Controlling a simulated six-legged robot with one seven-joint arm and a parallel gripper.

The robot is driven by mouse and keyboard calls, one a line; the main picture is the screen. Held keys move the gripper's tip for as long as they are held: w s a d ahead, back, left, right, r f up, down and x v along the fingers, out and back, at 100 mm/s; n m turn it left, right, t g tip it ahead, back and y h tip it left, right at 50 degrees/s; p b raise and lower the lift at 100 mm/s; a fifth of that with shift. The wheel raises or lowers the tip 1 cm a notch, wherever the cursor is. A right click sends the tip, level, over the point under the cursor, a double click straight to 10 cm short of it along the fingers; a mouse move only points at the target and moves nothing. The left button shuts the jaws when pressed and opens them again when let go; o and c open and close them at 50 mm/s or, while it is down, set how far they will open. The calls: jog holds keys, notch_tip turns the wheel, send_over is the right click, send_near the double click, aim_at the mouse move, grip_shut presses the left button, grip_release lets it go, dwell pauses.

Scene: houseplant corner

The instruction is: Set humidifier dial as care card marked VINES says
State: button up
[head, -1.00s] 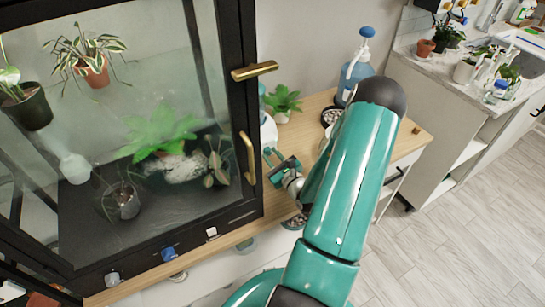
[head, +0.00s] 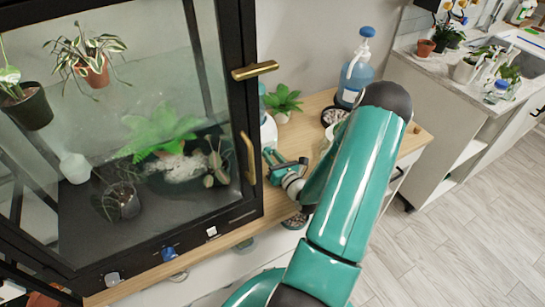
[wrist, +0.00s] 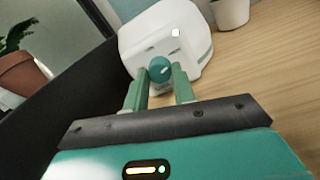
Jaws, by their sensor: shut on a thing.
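The humidifier (wrist: 192,45) is a white rounded unit on the wooden top in the wrist view. In the head view a little of the humidifier (head: 268,131) shows beside the glass cabinet's edge. Its round teal dial (wrist: 159,67) faces my gripper (wrist: 161,78). The two green fingers are shut on the dial, one on each side. The dial's pointer and scale cannot be read. In the head view my gripper (head: 270,163) is low beside the cabinet's brass handle. No care card marked VINES can be made out.
The black-framed glass cabinet (head: 252,205) with potted plants stands close on the left. A small potted plant (head: 283,101) and a blue pump bottle (head: 357,76) stand behind on the wooden top (head: 298,128). A sink counter is at the back right.

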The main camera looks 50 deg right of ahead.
dwell(0.4)
jog(key=o, duration=1)
jog(key=shift+s, duration=0.1)
jog(key=v, duration=1.3)
jog(key=shift+s, duration=0.3)
jog(key=shift+f, duration=0.1)
